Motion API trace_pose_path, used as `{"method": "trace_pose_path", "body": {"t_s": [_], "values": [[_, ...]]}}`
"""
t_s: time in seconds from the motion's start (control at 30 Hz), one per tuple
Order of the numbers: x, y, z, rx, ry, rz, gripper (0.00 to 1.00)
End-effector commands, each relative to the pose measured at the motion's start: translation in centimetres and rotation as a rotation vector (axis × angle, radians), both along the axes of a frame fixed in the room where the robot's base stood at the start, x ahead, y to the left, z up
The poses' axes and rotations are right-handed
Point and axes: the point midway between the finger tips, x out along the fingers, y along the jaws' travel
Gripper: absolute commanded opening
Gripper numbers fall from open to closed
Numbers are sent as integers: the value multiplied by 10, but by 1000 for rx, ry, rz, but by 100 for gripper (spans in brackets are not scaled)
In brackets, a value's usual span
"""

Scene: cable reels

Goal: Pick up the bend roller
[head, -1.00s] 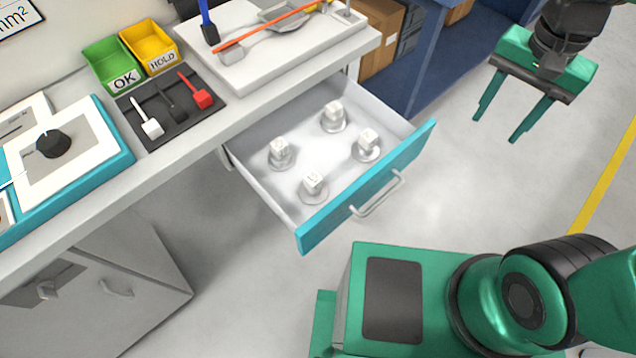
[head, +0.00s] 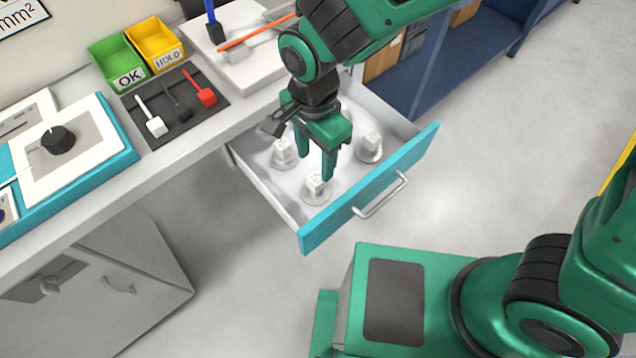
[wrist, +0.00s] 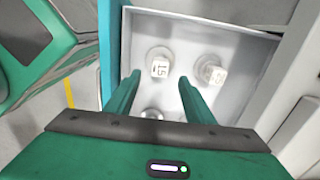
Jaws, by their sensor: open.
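Several small white rollers on round metal bases stand in the open drawer (head: 330,225). In the head view one is near the front (head: 316,184), one at the left (head: 284,150), one at the right (head: 369,144); another is mostly hidden behind my gripper. I cannot tell which is the bend roller. My gripper (head: 314,164) is open and empty, pointing down over the drawer. In the wrist view, its fingers (wrist: 158,80) point towards a roller with dark marks on its block (wrist: 160,67); a second roller (wrist: 210,70) stands to the right, and a metal top (wrist: 152,113) shows between the fingers.
The drawer walls and teal front enclose the rollers closely. The bench top above holds a green OK bin (head: 119,62), a yellow HOLD bin (head: 155,44) and a dark tool tray (head: 175,105). A blue shelf (head: 465,55) stands behind. Floor right of the drawer is clear.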

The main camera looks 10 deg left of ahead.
Motion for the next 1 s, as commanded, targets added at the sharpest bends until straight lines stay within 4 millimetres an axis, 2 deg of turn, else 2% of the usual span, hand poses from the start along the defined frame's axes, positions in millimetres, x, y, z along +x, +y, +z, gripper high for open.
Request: {"method": "trace_pose_path", "body": {"t_s": [0.13,0.47,0.7,0.83,1.0], "values": [[-1,-1,-23,-2,2,2,48],[1,-1,-48,-3,1,1,48],[2,-1,-79,-3,1,1,48],[2,-1,-88,-1,0,1,48],[2,-1,-89,-1,-1,1,48]]}}
